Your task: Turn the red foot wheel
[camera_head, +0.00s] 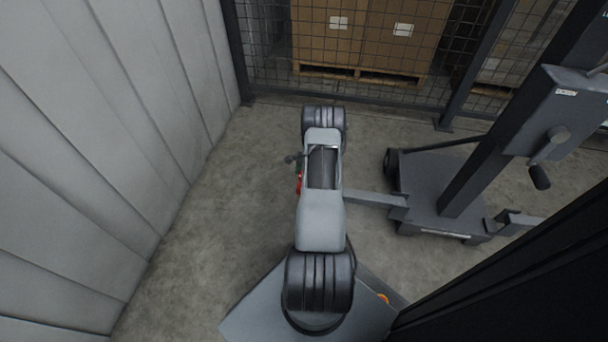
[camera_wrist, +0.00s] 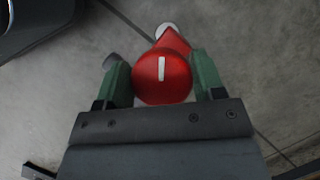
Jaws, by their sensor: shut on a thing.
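The red foot wheel (camera_wrist: 162,82) shows in the wrist view as a round red knob with a white bar mark pointing up the picture. A red pointed part and a pale round piece lie just beyond it. My gripper (camera_wrist: 163,80) has its two green fingers on either side of the wheel and is shut on it. In the head view only a sliver of the red wheel (camera_head: 299,184) shows at the left edge of my arm. My arm hides the rest of it, and most of my gripper, there.
A dark grey wheeled stand with a crank (camera_head: 432,190) stands to the right of my arm. A mesh fence (camera_head: 375,45) with boxes on a pallet closes the back. A pale panelled wall (camera_head: 90,130) runs along the left. Concrete floor (camera_head: 220,200) is clear between wall and arm.

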